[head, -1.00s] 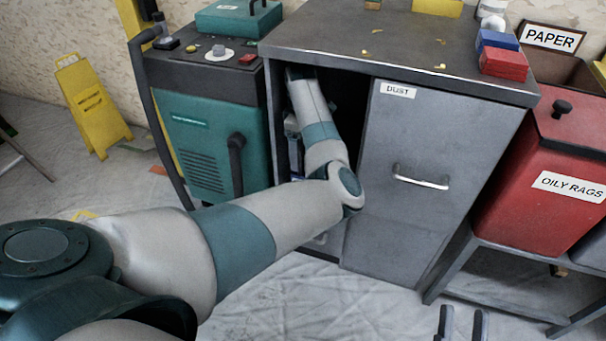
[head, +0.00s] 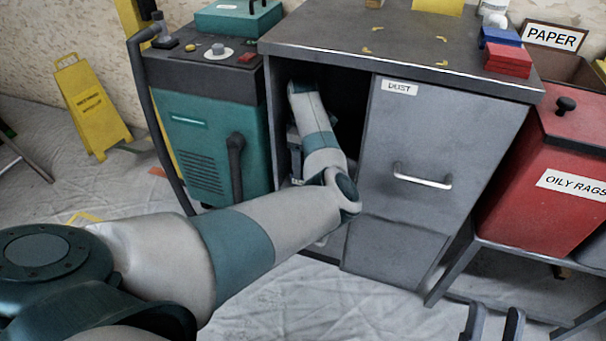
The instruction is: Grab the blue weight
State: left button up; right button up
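A blue block (head: 500,37), which may be the blue weight, lies on the right rear of the grey cabinet's (head: 340,38) top, behind a red block (head: 508,61). My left arm reaches through the cabinet's open left bay. Its gripper is hidden inside the bay, so its fingers and anything between them do not show. A greyish shape behind the forearm is too covered to identify. My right gripper (head: 494,326) shows only its two dark fingers at the bottom edge. They are apart with nothing seen between them, well below and in front of the cabinet.
The bay's frame closes around my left forearm. The DUST door (head: 410,150) is shut beside it. A teal machine (head: 208,140) stands left, a red OILY RAGS bin (head: 555,150) right on a metal stand. A yellow floor sign (head: 90,108) stands far left. The sheeted floor in front is clear.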

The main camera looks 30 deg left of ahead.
pick_arm(q)
jog(key=c, duration=1.5)
jog(key=shift+r, duration=0.15)
grip_shut()
